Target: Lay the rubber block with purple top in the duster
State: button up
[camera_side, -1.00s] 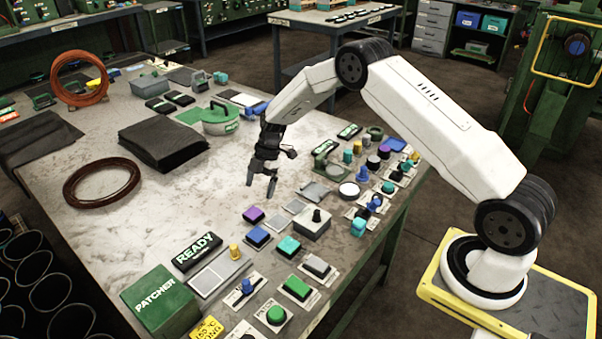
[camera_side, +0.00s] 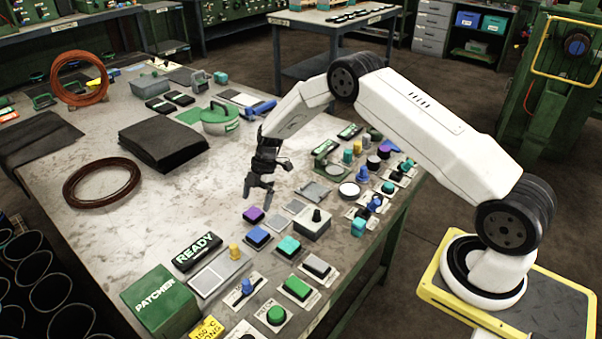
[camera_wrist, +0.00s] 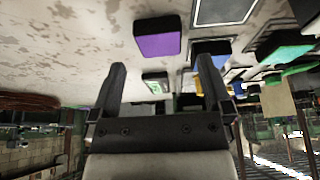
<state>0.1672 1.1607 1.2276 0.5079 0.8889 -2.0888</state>
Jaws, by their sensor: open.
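The rubber block with purple top (camera_side: 253,215) sits on the bench left of the grey plates. It also shows in the wrist view (camera_wrist: 157,39), top centre, beyond the fingertips and between their lines. My gripper (camera_side: 257,201) is open and empty, just above and behind the purple block in the side view. Its two fingers also show apart in the wrist view (camera_wrist: 160,66). I cannot tell for sure which object is the duster. A shallow grey open tray (camera_side: 315,192) lies right of my gripper, and a round green lidded pan (camera_side: 219,121) stands farther back.
A blue-topped block (camera_side: 258,236) and a teal-topped block (camera_side: 288,246) stand near the purple one. A grey box with a black knob (camera_side: 313,224) is to their right. Several coloured knobs and buttons crowd the right edge.

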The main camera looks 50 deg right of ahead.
aim_at(253, 212)
jog(key=shift+x, duration=2.05)
jog(key=c, duration=1.3)
jog(key=shift+c, duration=0.2)
jog(key=shift+r, duration=0.2)
jog(key=shift+r, duration=0.85)
jog(key=s+r, duration=1.1)
jog(key=s, duration=0.3)
